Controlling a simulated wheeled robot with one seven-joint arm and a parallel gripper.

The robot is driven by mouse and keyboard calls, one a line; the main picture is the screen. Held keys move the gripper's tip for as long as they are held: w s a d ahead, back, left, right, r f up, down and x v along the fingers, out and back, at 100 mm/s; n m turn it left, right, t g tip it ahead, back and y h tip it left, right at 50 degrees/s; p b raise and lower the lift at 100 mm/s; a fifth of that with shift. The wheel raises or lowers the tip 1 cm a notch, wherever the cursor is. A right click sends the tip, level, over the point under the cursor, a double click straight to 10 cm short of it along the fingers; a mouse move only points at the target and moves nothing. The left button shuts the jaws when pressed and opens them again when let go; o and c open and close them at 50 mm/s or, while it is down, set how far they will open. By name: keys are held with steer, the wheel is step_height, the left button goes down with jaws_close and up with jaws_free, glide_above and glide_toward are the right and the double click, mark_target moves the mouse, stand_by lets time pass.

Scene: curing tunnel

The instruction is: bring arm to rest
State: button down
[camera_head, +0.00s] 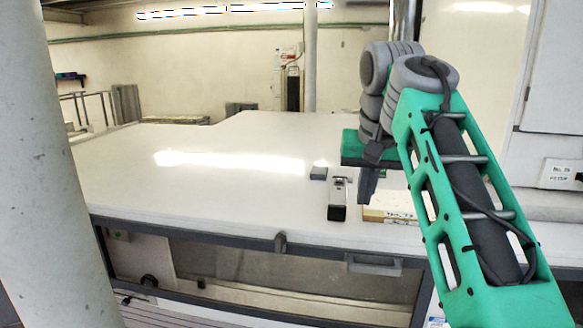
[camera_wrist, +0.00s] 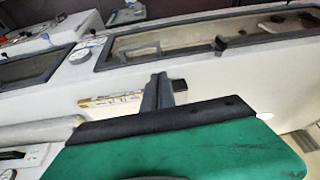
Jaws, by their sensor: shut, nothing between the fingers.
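My arm reaches in from the right in the head view, green and grey. My gripper (camera_head: 367,184) hangs above the white tabletop (camera_head: 230,140), near its front right part. The fingers are together and hold nothing. In the wrist view the gripper (camera_wrist: 158,85) shows as dark fingers past the green housing. A stapler-like black and silver tool (camera_head: 338,200) lies just left of the gripper. The gripper looks apart from it.
A small dark block (camera_head: 318,173) lies beside the tool. A flat labelled box (camera_head: 388,209) lies below the arm; it also shows in the wrist view (camera_wrist: 105,99). A thick pillar (camera_head: 62,170) stands at left, a white cabinet (camera_head: 553,75) at right. The table's left and middle are clear.

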steer(key=s+f+b, duration=0.1)
steer(key=s+f, duration=0.4)
steer(key=f, duration=0.5)
steer(key=s+d+f+n+b, duration=0.1)
steer(key=s+f, duration=0.5)
steer(key=f, duration=0.5)
steer(key=s+f+b, duration=0.1)
steer(key=s+f, duration=0.5)
steer(key=f, duration=0.5)
steer(key=shift+d+f+t, duration=0.15)
steer(key=shift+d+t, duration=0.05)
steer(key=shift+t, duration=0.1)
